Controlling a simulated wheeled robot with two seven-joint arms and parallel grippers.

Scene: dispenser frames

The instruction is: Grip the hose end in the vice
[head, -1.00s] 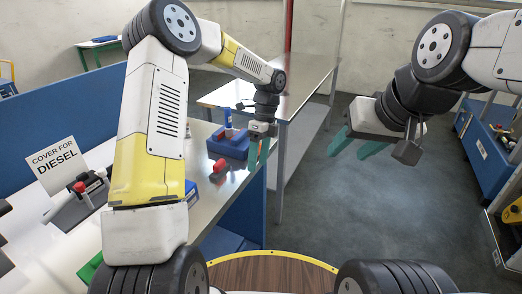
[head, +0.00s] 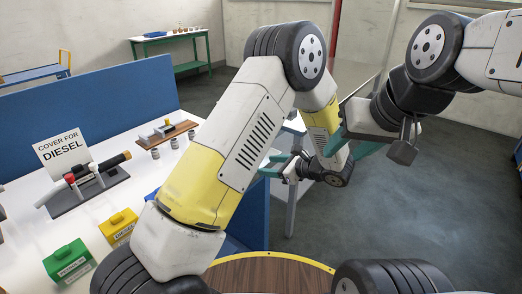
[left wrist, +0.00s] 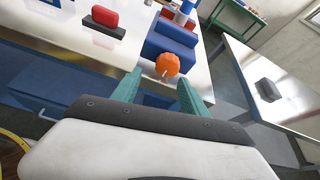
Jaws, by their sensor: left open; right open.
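In the head view a dark stand (head: 88,196) on the white table carries a slanted pale tube (head: 55,194) with a red part and a black end; I cannot tell whether this is the hose end or the vice. In the left wrist view a blue block (left wrist: 168,46) stands on the table, with a round orange knob (left wrist: 167,64) in front. My left gripper (head: 277,164) is open and empty; in its wrist view the knob shows between the fingertips, apart from them. My right gripper (head: 352,150) is open and empty, in the air close to the left forearm.
A yellow box (head: 118,227) and a green box (head: 69,262) stand at the near table side. A sign (head: 63,153) reads "COVER FOR DIESEL". A wooden rack (head: 165,134) stands behind. A red piece on a black base (left wrist: 103,21) shows in the left wrist view.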

